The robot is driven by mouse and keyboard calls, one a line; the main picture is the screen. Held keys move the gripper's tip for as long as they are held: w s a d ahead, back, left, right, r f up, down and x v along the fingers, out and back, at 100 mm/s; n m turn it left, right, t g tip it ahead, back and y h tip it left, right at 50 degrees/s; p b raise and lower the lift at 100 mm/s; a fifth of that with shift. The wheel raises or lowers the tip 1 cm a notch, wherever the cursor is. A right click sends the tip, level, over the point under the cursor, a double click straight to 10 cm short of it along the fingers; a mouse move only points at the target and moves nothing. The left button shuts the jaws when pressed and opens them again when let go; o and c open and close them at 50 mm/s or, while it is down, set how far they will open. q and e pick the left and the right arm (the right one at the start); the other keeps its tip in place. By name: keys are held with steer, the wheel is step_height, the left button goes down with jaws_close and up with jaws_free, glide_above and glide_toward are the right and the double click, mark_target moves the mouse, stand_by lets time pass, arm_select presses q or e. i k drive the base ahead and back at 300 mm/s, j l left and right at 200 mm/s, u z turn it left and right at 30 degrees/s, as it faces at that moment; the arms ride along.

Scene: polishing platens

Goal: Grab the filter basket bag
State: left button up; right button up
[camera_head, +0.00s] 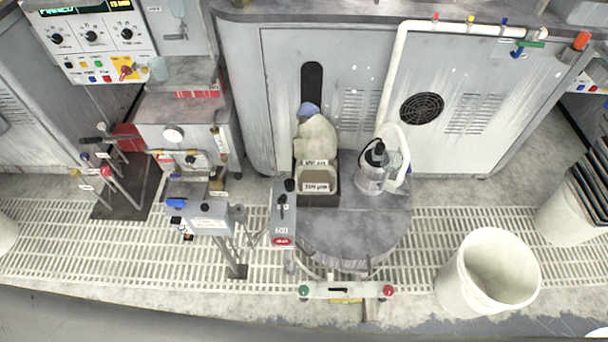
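What looks like the filter basket bag is a cream cloth bag (317,138) with a blue-grey top. It stands upright at the back of a dark box (318,199) on a round grey platform, near the middle of the head view. Small white labels with dark text are in front of it. The bag's lower part is hidden behind the labels. Neither of my grippers shows in this view, and nothing is seen touching the bag.
A clear pump bottle (375,172) with a white hose stands right of the bag. A control box (283,215) on a post is at front left of it. A white bucket (488,273) stands on the right. Grey machine cabinets rise behind. Grating covers the floor.

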mark_target(317, 177)
steer(key=k+l+z, duration=0.1)
steer(key=k, duration=0.55)
steer(key=k+l+z, duration=0.1)
steer(key=k, duration=0.5)
steer(key=j+z, duration=0.1)
steer(key=z, duration=0.4)
steer(key=i+j+z, duration=0.1)
steer(key=z, duration=0.4)
steer(key=j+z, duration=0.25)
steer(key=z, duration=0.2)
steer(key=j+z, duration=0.15)
steer(key=z, duration=0.35)
steer(key=k+j, duration=0.1)
steer(key=j, duration=0.45)
steer(key=k+j, duration=0.1)
steer(key=j, duration=0.45)
steer(key=k+j, duration=0.1)
steer(key=j, duration=0.45)
steer(key=k+j, duration=0.1)
steer(key=j, duration=1)
steer(key=k+j, duration=0.15)
steer(key=j, duration=0.4)
steer(key=k+j, duration=0.1)
steer(key=j, duration=0.45)
steer(key=z, duration=0.05)
